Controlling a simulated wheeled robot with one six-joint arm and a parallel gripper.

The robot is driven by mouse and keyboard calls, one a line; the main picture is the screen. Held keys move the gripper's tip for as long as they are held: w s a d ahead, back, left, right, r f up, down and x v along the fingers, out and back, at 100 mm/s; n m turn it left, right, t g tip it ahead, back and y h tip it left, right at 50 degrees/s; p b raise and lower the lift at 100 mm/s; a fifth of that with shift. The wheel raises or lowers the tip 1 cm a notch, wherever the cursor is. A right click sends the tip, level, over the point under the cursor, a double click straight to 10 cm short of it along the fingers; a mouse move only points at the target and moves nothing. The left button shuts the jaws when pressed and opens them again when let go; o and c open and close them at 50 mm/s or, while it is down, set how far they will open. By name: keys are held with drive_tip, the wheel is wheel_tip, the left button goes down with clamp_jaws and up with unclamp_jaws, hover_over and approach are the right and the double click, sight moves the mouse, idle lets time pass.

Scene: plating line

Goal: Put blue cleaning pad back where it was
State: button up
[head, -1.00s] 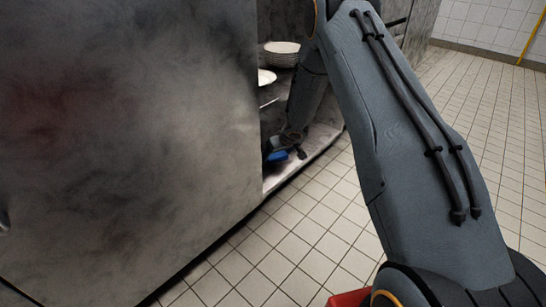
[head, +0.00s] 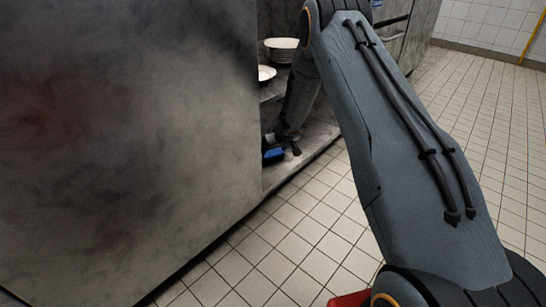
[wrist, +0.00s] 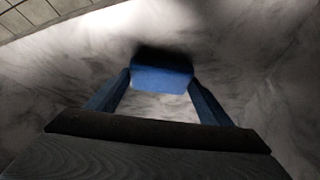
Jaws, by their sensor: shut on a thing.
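The blue cleaning pad (wrist: 162,76) is between the two fingers of my gripper (wrist: 160,84) in the wrist view, with a dark area just beyond it. In the head view the blue pad (head: 273,155) shows small, low inside the open compartment of the grey metal cabinet (head: 130,130). My gripper (head: 280,145) is there with it, partly hidden by the cabinet's edge. My gripper is shut on the pad. The pad is close to the compartment floor (head: 300,160); I cannot tell whether it touches.
A stack of white plates (head: 282,48) and a white dish (head: 266,73) stand on a shelf above the pad. The cabinet's solid front fills the left. Tiled floor (head: 290,240) lies open in front. A red object (head: 348,299) shows at the bottom edge.

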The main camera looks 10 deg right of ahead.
drive_tip(key=shift+f+b, duration=0.3)
drive_tip(key=shift+f, duration=0.25)
drive_tip(key=o, duration=1)
drive_tip(key=shift+f, duration=0.15)
drive_tip(key=shift+r, duration=0.3)
drive_tip(key=p+v, duration=0.5)
drive_tip(key=v, duration=0.6)
drive_tip(key=shift+s+r+p, duration=0.25)
drive_tip(key=shift+r+p, duration=0.05)
drive_tip(key=shift+p, duration=0.1)
